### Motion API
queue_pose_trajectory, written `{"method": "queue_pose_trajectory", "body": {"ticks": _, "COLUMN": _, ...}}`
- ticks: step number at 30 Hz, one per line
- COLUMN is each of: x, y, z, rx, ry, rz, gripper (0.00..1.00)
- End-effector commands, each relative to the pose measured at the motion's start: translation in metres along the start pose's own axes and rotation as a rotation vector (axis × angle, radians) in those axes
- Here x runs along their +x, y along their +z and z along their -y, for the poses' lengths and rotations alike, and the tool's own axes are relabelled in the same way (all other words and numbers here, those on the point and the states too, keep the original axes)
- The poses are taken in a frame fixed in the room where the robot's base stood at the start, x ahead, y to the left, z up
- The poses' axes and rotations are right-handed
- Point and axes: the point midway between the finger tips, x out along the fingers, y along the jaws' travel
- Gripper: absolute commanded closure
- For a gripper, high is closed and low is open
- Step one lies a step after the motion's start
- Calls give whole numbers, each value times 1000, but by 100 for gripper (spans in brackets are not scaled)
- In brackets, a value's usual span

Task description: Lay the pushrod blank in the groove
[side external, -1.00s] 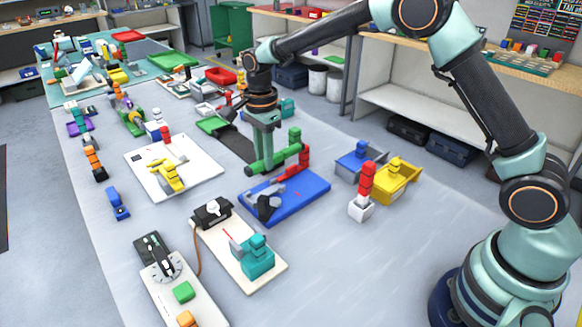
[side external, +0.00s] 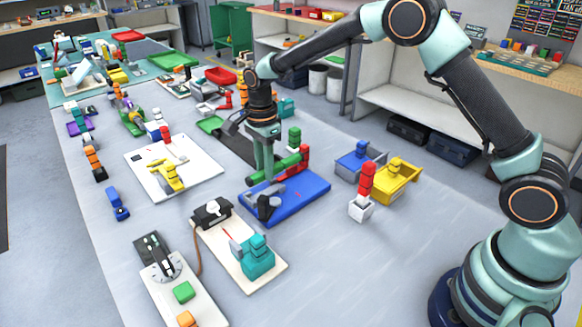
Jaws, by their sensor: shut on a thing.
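A green rod (side external: 286,166), which looks like the pushrod blank, lies crosswise in my gripper (side external: 265,169). My gripper points down and is shut on the rod. The rod is just above or against the blue board (side external: 310,188); I cannot tell whether it touches. On the board are a grey part, a black clamp-like part (side external: 268,206) at the near left, and a red part (side external: 304,154) by the rod's right end. The groove cannot be made out, as the rod and my gripper cover that area.
A green upright block (side external: 294,138) stands behind the board. Blue (side external: 358,160) and yellow (side external: 398,188) bins and a red-and-white post (side external: 366,190) stand to the right. A white board with a yellow part (side external: 168,176) is at left. The near right table is clear.

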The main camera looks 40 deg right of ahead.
Motion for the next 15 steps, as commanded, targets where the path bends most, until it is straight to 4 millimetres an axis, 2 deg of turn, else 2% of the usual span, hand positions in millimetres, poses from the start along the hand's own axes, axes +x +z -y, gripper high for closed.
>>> {"method": "queue_pose_trajectory", "body": {"ticks": 15, "x": 28, "y": 0, "z": 0, "rx": 0, "ry": 0, "rz": 0, "gripper": 100}}
